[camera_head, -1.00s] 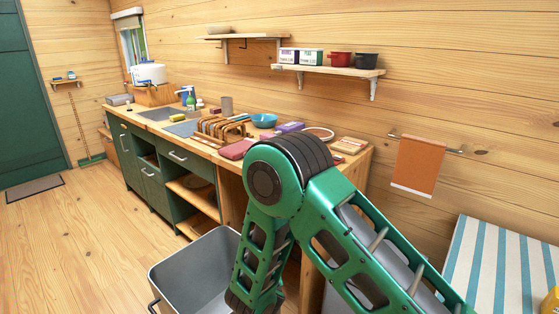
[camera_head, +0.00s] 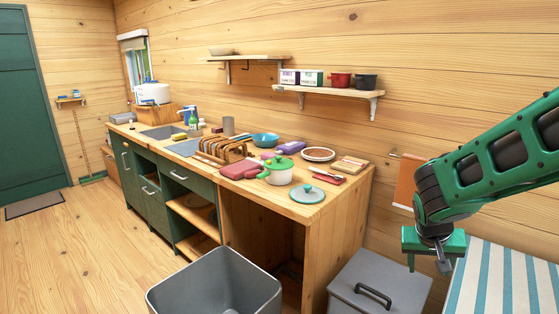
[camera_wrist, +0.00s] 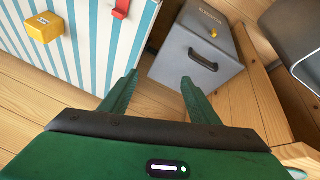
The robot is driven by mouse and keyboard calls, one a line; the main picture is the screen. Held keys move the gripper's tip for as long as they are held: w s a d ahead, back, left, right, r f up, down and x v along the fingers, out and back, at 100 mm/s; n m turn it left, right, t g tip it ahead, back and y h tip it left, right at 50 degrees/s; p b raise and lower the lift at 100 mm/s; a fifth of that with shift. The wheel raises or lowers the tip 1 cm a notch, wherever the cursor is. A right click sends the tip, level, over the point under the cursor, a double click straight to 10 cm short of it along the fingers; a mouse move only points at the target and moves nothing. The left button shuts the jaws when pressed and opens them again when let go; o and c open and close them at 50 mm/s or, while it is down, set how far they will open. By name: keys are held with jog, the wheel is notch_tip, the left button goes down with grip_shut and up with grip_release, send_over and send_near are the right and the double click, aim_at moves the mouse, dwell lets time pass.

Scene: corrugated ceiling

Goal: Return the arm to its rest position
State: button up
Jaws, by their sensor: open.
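My green arm reaches in from the right edge in the head view, with its wrist bent down. My gripper (camera_head: 428,264) hangs in front of the orange towel, left of the striped cloth. In the wrist view my gripper (camera_wrist: 158,88) has its two green fingers spread apart with nothing between them. Below and beyond the fingers are wooden floor and the grey lidded bin (camera_wrist: 196,60).
The grey lidded bin (camera_head: 352,301) stands below left of my gripper. A striped surface (camera_head: 500,282) is at right. An open grey bin (camera_head: 160,297) stands in front of the counter (camera_head: 345,195).

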jog(key=s+d+r+m+g+y, duration=0.1)
jog(key=s+r+y, duration=0.1)
jog(key=s, duration=1.1)
jog(key=s+d+r+m+g+y, duration=0.1)
jog(key=s+r, duration=0.3)
jog(key=s, duration=0.9)
jog(key=shift+d+g+y, duration=0.4)
jog(key=shift+g+y, duration=0.2)
jog(key=shift+g, duration=0.2)
jog(key=shift+w+f, duration=0.2)
jog(key=shift+w, duration=0.4)
